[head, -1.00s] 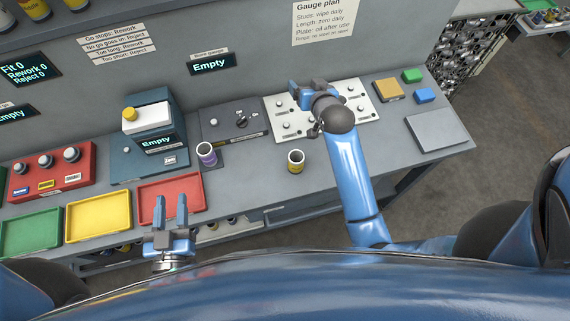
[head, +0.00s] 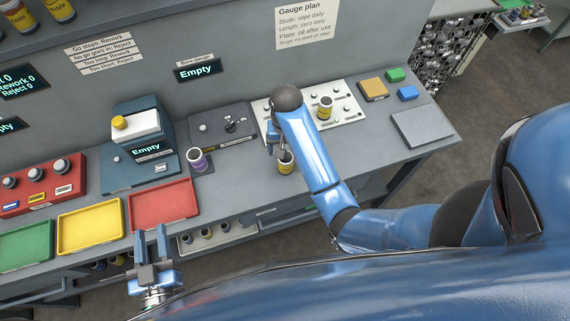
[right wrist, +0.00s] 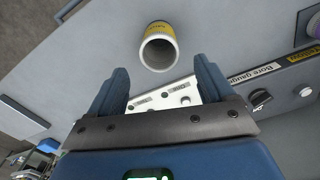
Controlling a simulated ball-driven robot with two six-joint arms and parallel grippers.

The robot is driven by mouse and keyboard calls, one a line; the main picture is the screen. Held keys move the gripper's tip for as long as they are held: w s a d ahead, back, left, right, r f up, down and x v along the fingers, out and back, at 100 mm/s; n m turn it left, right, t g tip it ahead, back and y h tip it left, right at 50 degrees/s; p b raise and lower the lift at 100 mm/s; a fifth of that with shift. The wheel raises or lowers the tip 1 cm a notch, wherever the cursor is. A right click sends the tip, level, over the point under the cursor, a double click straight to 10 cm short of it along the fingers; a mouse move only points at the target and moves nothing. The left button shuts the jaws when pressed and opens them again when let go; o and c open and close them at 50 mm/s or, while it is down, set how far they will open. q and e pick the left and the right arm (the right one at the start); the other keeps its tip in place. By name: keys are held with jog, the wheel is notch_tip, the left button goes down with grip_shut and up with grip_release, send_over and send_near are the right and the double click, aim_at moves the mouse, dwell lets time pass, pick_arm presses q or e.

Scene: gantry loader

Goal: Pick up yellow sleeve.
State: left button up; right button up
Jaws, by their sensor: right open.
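A sleeve with a yellow band (head: 286,167) stands upright on the grey bench near its front edge, partly covered by my right gripper (head: 277,147). The right wrist view shows this sleeve (right wrist: 158,50), pale and open-ended with a yellow label, just beyond the fingertips. My right gripper (right wrist: 163,78) is open and empty there, its fingers not touching the sleeve. My left gripper (head: 151,238) is open and empty in front of the red tray.
A purple-banded sleeve (head: 197,160) stands left of the yellow one. Red (head: 162,204), yellow (head: 90,226) and green (head: 25,246) trays line the front left. The bore gauge block (head: 222,133) is behind. Bench right of the near sleeve is clear.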

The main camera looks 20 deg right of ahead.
aim_at(286, 161)
jog(key=shift+s+a+f+p, duration=0.15)
jog(key=shift+f+p, duration=0.25)
jog(key=shift+f, duration=0.8)
jog(key=shift+s+d+f+p, duration=0.15)
jog(key=shift+f+p, duration=0.3)
jog(key=shift+f, duration=0.7)
jog(key=shift+s+a+f+p, duration=0.15)
jog(key=shift+f+p, duration=0.25)
jog(key=shift+f, duration=1.2)
jog(key=c, duration=1.4)
jog(key=shift+r, duration=0.2)
